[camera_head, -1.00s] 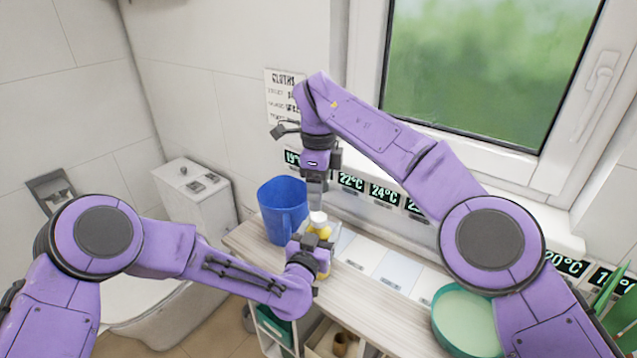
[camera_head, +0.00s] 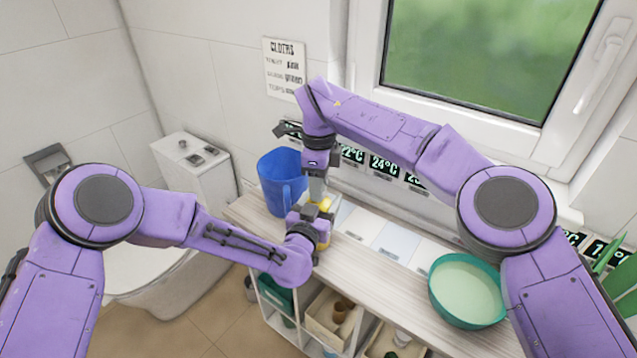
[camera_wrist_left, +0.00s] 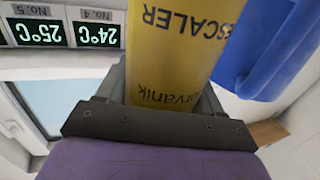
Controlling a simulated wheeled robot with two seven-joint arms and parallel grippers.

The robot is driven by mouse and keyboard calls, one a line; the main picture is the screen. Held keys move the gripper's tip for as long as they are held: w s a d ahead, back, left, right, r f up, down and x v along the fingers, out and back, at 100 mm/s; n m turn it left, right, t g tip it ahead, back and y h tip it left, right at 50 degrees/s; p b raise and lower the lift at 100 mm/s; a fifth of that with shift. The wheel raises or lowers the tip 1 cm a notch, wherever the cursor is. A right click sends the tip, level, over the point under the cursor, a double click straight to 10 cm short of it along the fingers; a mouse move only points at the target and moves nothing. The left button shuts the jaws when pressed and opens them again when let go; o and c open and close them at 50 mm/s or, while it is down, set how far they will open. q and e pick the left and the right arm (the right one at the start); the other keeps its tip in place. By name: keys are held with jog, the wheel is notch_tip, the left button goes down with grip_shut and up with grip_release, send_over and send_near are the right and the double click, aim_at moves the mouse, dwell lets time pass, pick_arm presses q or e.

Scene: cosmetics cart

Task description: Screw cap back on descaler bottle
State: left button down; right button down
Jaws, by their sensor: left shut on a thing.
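The yellow descaler bottle (camera_head: 326,204) is held above the wooden counter, beside the blue jug. In the left wrist view its yellow side with upside-down "DESCALER" lettering (camera_wrist_left: 180,60) fills the middle, between the fingers. My left gripper (camera_head: 318,222) is shut on the bottle. My right gripper (camera_head: 317,188) points down from above, right at the bottle's top. Its fingertips and the bottle's top overlap in the head view. The cap is hidden there, so I cannot tell how it sits or whether the right fingers grip it.
The blue jug (camera_head: 280,181) stands close at the left, behind the bottle. A green bowl (camera_head: 440,308) is at the counter's right. Pale cards lie along the counter (camera_head: 355,262), with temperature displays behind. Open shelves with boxes are below.

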jog(key=m, duration=0.8)
jog(key=shift+a+m, duration=0.1)
jog(key=shift+m, duration=0.2)
jog(key=m, duration=0.6)
jog(key=shift+m, duration=0.3)
jog(key=c, duration=0.7)
grip_release()
jog(key=shift+o, duration=0.2)
notch_tip(320, 180, up, 8)
jog(key=shift+f, duration=0.25)
pick_arm(q)
jog(key=shift+c, duration=0.3)
grip_release()
